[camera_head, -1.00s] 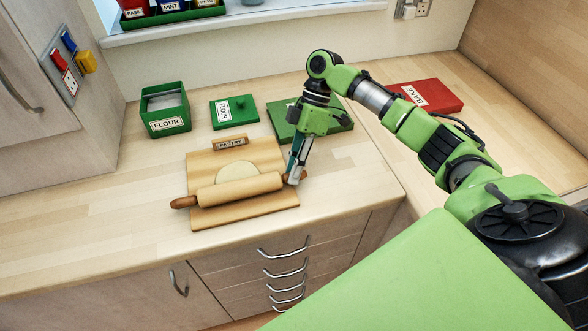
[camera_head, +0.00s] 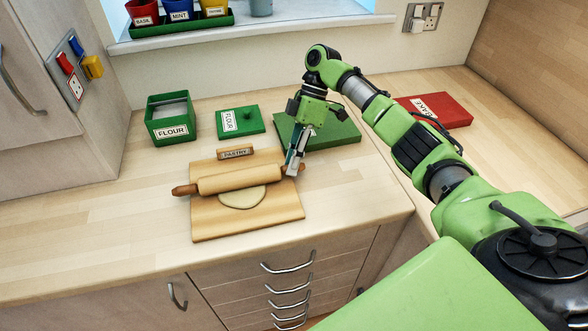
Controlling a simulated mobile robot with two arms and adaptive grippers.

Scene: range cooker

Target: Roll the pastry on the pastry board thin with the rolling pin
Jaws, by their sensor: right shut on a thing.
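The pastry board (camera_head: 270,222) lies on the worktop with a PASTRY label block (camera_head: 236,152) at its back edge. The pale, flat round of pastry (camera_head: 242,198) lies on the board. The rolling pin (camera_head: 235,180) lies crosswise over the board and hides the far part of the pastry; the near part shows in front of it. My right gripper (camera_head: 292,170) is shut on the pin's right handle. The pin's left handle (camera_head: 185,189) is free and sticks out past the board's left edge. My left gripper is not in view.
An open green FLOUR box (camera_head: 171,127) and its green lid (camera_head: 240,122) stand behind the board. A green board (camera_head: 335,136) lies behind my right gripper, and a red BAKE item (camera_head: 441,110) is at the right. The worktop left of the board is clear.

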